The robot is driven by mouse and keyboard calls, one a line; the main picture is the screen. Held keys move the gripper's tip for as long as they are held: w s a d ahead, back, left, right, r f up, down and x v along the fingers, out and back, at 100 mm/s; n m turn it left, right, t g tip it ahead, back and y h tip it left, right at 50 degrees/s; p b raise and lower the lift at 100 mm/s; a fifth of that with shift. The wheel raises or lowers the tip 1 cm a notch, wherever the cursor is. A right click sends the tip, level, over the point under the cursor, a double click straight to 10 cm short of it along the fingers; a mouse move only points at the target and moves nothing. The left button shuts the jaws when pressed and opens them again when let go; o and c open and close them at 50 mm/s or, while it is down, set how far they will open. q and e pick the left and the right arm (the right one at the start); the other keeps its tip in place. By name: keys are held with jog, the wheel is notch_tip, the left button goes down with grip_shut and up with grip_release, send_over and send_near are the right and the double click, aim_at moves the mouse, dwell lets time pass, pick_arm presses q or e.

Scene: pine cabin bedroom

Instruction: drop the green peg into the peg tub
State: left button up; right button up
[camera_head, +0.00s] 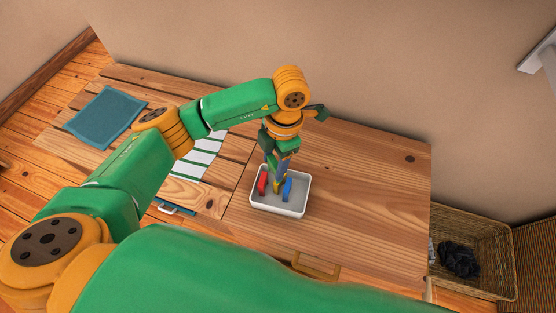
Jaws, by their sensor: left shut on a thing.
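The peg tub (303,203), a white tray with a grey inside, stands on the wooden top. A red peg (262,184) and a blue peg (287,190) are in it, with something yellow between them. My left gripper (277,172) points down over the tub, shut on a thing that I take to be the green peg. The peg is hardly visible between the fingers, and I cannot tell how far it is above the tub floor. My right gripper is out of view.
A wicker basket (490,260) with dark stuff (458,259) stands right of the wooden top (370,190). The top is clear right of the tub; a wall is behind.

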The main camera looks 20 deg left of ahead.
aim_at(274, 172)
pick_arm(q)
notch_tip(274, 172, down, 5)
jog(key=b, duration=0.3)
jog(key=shift+f, duration=0.1)
jog(key=o, duration=1.4)
jog(key=shift+c, duration=0.2)
notch_tip(274, 172, up, 7)
jog(key=shift+w+d+p, duration=0.35)
jog(key=shift+w+p, duration=0.05)
